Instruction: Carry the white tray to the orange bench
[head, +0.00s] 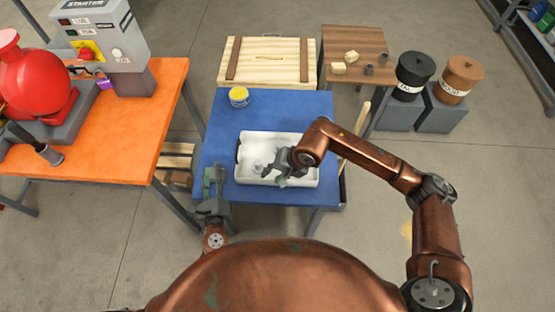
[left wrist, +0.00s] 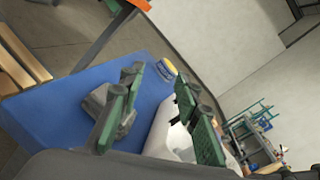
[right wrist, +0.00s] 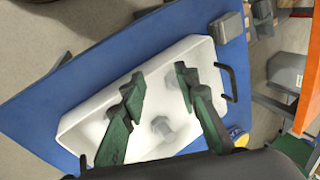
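The white tray (head: 247,148) lies on the blue table (head: 290,105), with pale grey fittings (right wrist: 160,127) inside it. A black handle (right wrist: 228,82) shows at one end in the right wrist view. The orange bench (head: 115,135) stands to the left, across a gap. My left gripper (head: 213,182) is beside the tray's left end, apart from it. Its fingers are spread and empty in the left wrist view (left wrist: 160,110). My right gripper (head: 282,172) is over the tray. Its fingers are spread in the right wrist view (right wrist: 158,95), with nothing held. My right arm hides part of the tray.
A yellow-lidded jar (head: 239,97) stands on the blue table behind the tray. A wooden crate (head: 290,62) and black and brown bins (head: 414,70) stand behind.

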